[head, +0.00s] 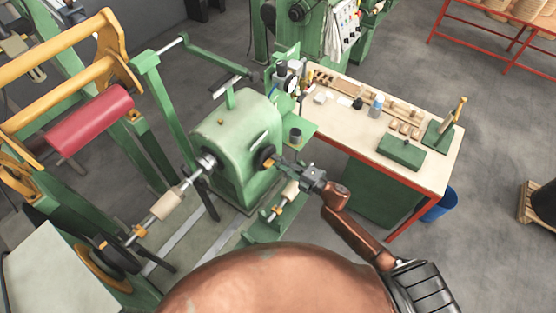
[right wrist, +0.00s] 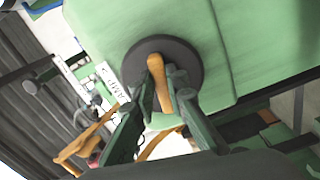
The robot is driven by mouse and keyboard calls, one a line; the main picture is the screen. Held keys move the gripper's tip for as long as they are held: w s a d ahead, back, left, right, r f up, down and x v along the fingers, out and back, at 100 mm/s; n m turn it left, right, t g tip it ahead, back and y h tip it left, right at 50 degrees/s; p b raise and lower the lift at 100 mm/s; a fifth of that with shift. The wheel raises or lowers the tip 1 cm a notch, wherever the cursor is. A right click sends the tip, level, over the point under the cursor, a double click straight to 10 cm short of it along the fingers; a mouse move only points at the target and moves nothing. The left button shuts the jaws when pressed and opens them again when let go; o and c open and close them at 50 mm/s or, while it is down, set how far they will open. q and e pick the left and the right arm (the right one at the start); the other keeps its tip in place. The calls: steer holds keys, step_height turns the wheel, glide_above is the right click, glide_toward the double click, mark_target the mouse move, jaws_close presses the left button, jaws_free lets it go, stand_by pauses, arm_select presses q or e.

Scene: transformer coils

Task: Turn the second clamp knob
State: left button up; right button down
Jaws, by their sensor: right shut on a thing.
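The clamp knob is a dark round disc (head: 264,156) with an orange grip bar, on the side of the green machine housing (head: 232,140). The right wrist view shows the disc (right wrist: 190,52) and the orange bar (right wrist: 157,78) close up. My right gripper (head: 277,163) reaches the knob from the right. In the right wrist view the fingers of my right gripper (right wrist: 160,92) are on either side of the orange bar, shut on it. A white label (right wrist: 87,90) with partly readable letters is beside the knob. My left gripper is not in view.
A workbench (head: 345,136) with small parts and a green box stands right of the housing. A shaft with a pale roller (head: 166,204) extends left from the housing. A red roll (head: 90,120) is at left. A blue bin (head: 438,205) stands beyond the bench.

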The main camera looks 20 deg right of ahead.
steer(key=m+p, duration=0.1)
steer(key=m, duration=0.3)
steer(key=m+p, duration=0.2)
steer(key=m, duration=0.2)
steer(key=f+m+p, duration=0.1)
steer(key=m, duration=0.3)
steer(key=shift+s+a+p, duration=0.25)
steer(key=shift+p, duration=0.05)
steer(key=shift+f, duration=0.1)
steer(key=c, duration=1.9)
jaws_free()
steer(key=shift+c, duration=0.2)
steer(key=v, duration=1.2)
